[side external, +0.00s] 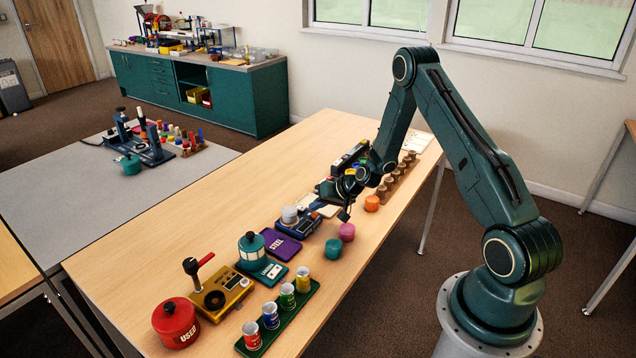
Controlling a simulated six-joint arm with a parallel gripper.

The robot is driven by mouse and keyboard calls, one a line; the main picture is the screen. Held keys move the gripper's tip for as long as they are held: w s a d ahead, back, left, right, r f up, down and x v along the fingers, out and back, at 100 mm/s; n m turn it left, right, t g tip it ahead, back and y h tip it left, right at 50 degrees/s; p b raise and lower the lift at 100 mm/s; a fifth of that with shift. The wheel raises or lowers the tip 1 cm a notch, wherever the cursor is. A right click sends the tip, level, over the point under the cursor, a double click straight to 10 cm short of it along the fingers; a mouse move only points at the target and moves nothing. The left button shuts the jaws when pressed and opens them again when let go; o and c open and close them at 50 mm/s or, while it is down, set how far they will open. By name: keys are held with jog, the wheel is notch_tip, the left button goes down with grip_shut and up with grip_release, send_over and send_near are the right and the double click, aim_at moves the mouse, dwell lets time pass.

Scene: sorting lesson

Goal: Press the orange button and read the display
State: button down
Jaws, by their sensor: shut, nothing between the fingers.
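My gripper (345,214) is shut and empty. It points down over the middle of the wooden table, just left of a small orange round piece (371,203) and above and beside a pink one (347,232). The orange piece looks like a short cylinder on the table; I cannot tell whether it is the button. My gripper appears apart from it. A blue device (303,229) with a grey cylinder on top stands left of my gripper. Any display is too small to read. Dark equipment behind my gripper is partly hidden by my arm.
A teal cylinder (333,248), purple tray (281,246), teal canister (252,250), yellow lever device (220,294), red pot (175,322) and green rack of cans (277,320) crowd the near side. Brown pegs (391,181) stand at right. The table's left strip (200,225) is clear.

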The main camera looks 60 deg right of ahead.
jog(key=shift+f, duration=0.8)
dwell(0.9)
jog(key=shift+r, duration=0.9)
jog(key=shift+r, duration=0.1)
jog(key=shift+r, duration=2.4)
